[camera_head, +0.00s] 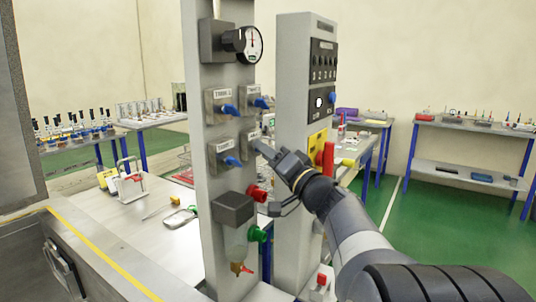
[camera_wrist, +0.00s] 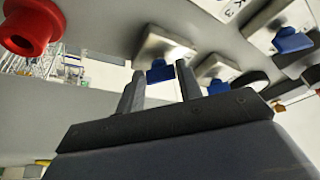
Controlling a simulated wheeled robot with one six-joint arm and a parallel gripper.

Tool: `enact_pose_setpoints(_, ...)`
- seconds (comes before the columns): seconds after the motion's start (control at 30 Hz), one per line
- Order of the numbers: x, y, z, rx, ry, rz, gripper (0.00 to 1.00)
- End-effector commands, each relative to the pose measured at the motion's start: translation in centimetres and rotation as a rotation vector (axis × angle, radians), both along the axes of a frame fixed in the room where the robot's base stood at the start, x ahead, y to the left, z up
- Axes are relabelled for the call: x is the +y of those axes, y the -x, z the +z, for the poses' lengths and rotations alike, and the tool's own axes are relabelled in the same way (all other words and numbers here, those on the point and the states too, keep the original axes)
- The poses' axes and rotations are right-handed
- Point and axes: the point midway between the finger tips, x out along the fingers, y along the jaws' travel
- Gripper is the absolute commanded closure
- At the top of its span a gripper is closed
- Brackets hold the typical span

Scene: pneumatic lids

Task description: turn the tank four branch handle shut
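The tank four branch block (camera_head: 252,136) is the lower right of the metal blocks on the grey panel. Its handle is hidden behind my gripper (camera_head: 263,147) in the head view. In the wrist view its blue handle (camera_wrist: 160,71) sticks out of the metal block (camera_wrist: 165,46). My gripper (camera_wrist: 160,80) is open, with one finger on each side of this handle, near its end. I see no clear contact with either finger. The handle's exact turn is hard to tell.
Other blue handles sit close by: tank three (camera_head: 232,161), tank one (camera_head: 229,109) and the upper right one (camera_head: 261,103). A red knob (camera_head: 257,193) and a green knob (camera_head: 257,234) stick out below. A second grey column (camera_head: 292,110) stands just right of the panel.

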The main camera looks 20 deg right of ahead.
Motion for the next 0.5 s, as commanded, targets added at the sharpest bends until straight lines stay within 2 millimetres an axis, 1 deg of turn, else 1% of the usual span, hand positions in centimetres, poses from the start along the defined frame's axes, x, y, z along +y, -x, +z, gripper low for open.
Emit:
enact_pose_setpoints(0.03,0.0,0.01,0.0,0.0,0.0,0.0,0.7)
enact_pose_setpoints(0.3,-0.01,0.02,-0.01,0.0,0.0,0.0,0.92)
enact_pose_setpoints(0.5,0.0,0.03,-0.01,0.007,-0.01,0.0,0.92)
